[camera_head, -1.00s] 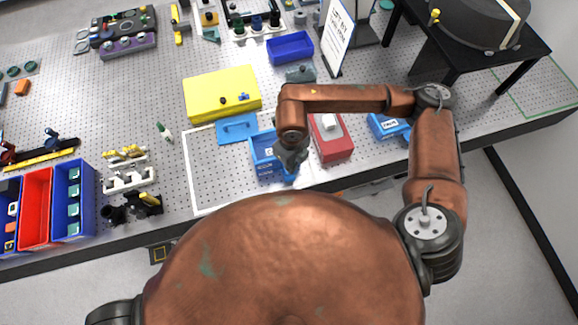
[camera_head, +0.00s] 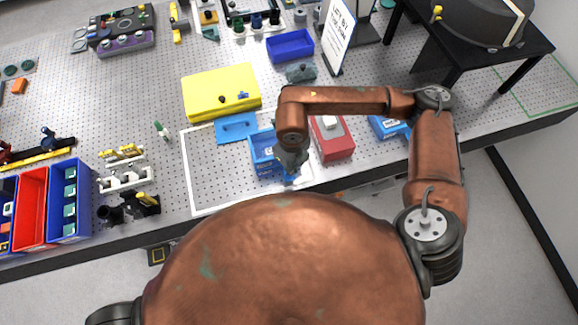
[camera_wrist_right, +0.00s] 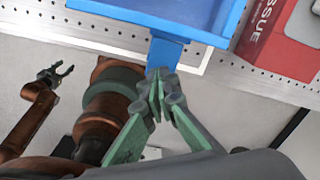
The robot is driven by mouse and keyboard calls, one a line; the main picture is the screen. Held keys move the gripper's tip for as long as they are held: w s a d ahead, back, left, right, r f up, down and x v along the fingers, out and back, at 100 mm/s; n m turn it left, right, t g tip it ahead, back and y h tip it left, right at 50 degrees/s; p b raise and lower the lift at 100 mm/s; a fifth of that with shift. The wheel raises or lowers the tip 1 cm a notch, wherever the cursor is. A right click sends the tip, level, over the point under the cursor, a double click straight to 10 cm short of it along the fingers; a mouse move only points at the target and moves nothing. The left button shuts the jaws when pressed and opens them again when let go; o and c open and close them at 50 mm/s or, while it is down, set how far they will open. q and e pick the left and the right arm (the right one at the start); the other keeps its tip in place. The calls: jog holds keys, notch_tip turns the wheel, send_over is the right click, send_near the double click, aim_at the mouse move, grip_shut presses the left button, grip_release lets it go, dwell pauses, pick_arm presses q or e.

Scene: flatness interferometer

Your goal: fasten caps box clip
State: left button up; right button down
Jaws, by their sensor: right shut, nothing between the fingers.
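The blue caps box (camera_head: 262,148) stands open near the table's front edge, partly hidden by my right gripper (camera_head: 291,172). In the right wrist view the box (camera_wrist_right: 222,20) shows at the top, with a blue clip tab (camera_wrist_right: 163,52) sticking out from its near side. My right gripper (camera_wrist_right: 159,82) is shut and empty, its fingertips at the tab's end; whether they touch it I cannot tell. A flat blue panel with a handle (camera_head: 237,128) lies behind the box. My left gripper (camera_wrist_right: 57,73) is open and empty in the right wrist view, away from the box.
A red and white tissue box (camera_head: 331,138) stands just right of the caps box. A yellow case (camera_head: 222,92) lies behind, and a blue tray (camera_head: 290,46) is farther back. Red and blue bins (camera_head: 33,207) stand at left. The table's front edge is close.

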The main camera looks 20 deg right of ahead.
jog(key=shift+f+b, duration=1.3)
jog(key=shift+f, duration=0.2)
jog(key=shift+r+p, duration=1.8)
jog(key=shift+r, duration=2.25)
